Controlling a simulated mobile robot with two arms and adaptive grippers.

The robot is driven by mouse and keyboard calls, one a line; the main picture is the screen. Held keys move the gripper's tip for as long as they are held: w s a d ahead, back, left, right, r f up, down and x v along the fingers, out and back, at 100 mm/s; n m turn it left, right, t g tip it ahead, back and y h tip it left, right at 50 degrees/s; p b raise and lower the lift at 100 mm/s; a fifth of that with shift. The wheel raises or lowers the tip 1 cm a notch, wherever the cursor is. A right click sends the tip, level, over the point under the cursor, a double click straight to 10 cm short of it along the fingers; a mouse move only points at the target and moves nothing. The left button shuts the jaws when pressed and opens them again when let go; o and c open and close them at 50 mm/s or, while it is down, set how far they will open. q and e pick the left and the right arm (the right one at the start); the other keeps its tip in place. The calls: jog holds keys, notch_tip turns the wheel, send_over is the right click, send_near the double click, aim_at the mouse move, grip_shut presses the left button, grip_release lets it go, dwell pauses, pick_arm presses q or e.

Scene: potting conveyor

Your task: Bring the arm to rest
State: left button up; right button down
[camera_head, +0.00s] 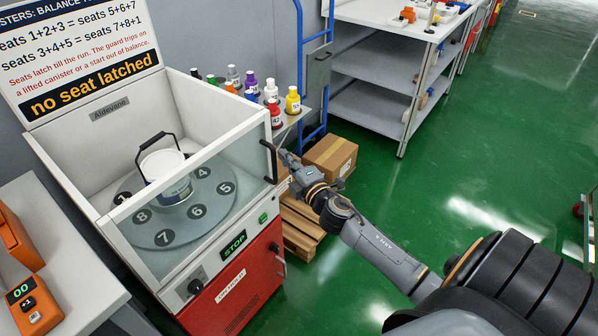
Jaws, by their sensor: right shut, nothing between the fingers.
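My right arm reaches in from the lower right. Its right gripper (283,156) is shut and empty, beside the black handle (268,162) at the right edge of the machine's clear guard (220,187). I cannot tell whether the fingertips touch the handle. Behind the guard, a white canister (163,165) with a raised black bail handle and a blue label stands on the grey turntable (180,235) with numbered seats. The guard partly covers the canister. My left gripper is not in view.
The machine's sign (90,85) reads "no seat latched". Several coloured bottles (271,90) stand on a small shelf behind the gripper. A cardboard box (330,155) and wooden pallet (301,225) lie beside the machine. Green floor (480,150) is open to the right.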

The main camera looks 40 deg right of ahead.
jog(key=s, duration=0.7)
jog(key=shift+s+a, duration=0.4)
jog(key=s+a+f+m+g+p, duration=0.1)
jog(key=s+f+m+g, duration=0.25)
jog(key=f, duration=0.65)
jog(key=s+f+m+g+p, duration=0.15)
jog(key=s+f, duration=0.25)
jog(key=f, duration=0.7)
jog(key=s+a+f+m+g, duration=0.1)
jog(key=s+f+m+g, duration=0.25)
jog(key=f, duration=0.65)
jog(key=s+a+f+m+g, duration=0.2)
jog(key=s+f, duration=0.4)
jog(key=s, duration=0.4)
jog(key=s+a+f+m+g+y+p, duration=0.1)
jog(key=s+a+f, duration=0.4)
jog(key=s, duration=0.6)
jog(key=s+a+f+m+g+p, duration=0.1)
jog(key=s+a+f+m+g, duration=0.2)
jog(key=s+f, duration=0.4)
jog(key=s+a+g, duration=0.1)
jog(key=s+g, duration=0.1)
jog(key=s, duration=0.1)
jog(key=shift+s+f+y, duration=0.2)
jog(key=shift+s+y, duration=0.1)
jog(key=shift+y, duration=0.1)
jog(key=shift+a+g, duration=0.1)
jog(key=shift+g, duration=0.15)
